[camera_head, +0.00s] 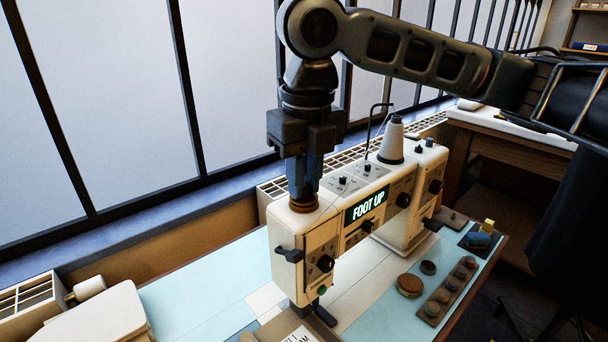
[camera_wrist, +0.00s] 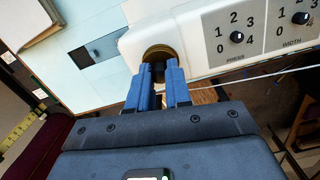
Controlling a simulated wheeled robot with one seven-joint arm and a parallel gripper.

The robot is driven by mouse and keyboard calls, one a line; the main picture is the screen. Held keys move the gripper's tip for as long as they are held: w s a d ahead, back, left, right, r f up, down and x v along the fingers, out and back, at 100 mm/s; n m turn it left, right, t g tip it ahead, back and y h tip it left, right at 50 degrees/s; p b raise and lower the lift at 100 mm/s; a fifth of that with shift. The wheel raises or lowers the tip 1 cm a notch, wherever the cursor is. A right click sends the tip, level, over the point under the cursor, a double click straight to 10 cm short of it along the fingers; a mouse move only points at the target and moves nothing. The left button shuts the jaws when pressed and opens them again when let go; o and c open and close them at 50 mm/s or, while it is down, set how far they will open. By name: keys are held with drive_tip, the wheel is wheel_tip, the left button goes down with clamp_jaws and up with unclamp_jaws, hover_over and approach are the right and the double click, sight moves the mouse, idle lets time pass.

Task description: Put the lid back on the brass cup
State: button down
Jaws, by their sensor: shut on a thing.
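My gripper (camera_head: 303,196) points straight down over the left end of the sewing machine's top. Its blue fingers (camera_wrist: 165,72) are close together on a small dark part, which looks like the knob of the lid (camera_wrist: 158,68). A round brass rim, seemingly the brass cup (camera_head: 303,205), shows right under the fingertips on the machine. In the wrist view, the brass cup (camera_wrist: 157,50) appears as a ring around a dark middle. The fingers hide part of it. I cannot tell whether the lid is seated or just above the rim.
The cream sewing machine (camera_head: 305,250) has a lit "FOOT UP" display. A thread cone (camera_head: 391,145) and a thin wire guide rise to the right of my gripper. A brown round tin (camera_head: 409,285) and a rack of several bobbins (camera_head: 447,290) are on the table. Window bars stand behind.

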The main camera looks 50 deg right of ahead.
drive_tip(key=c, duration=1)
unclamp_jaws()
drive_tip(key=shift+o, duration=0.5)
drive_tip(key=o, duration=0.4)
drive_tip(key=shift+r+p, duration=3.05)
drive_tip(key=shift+r, duration=0.45)
clamp_jaws()
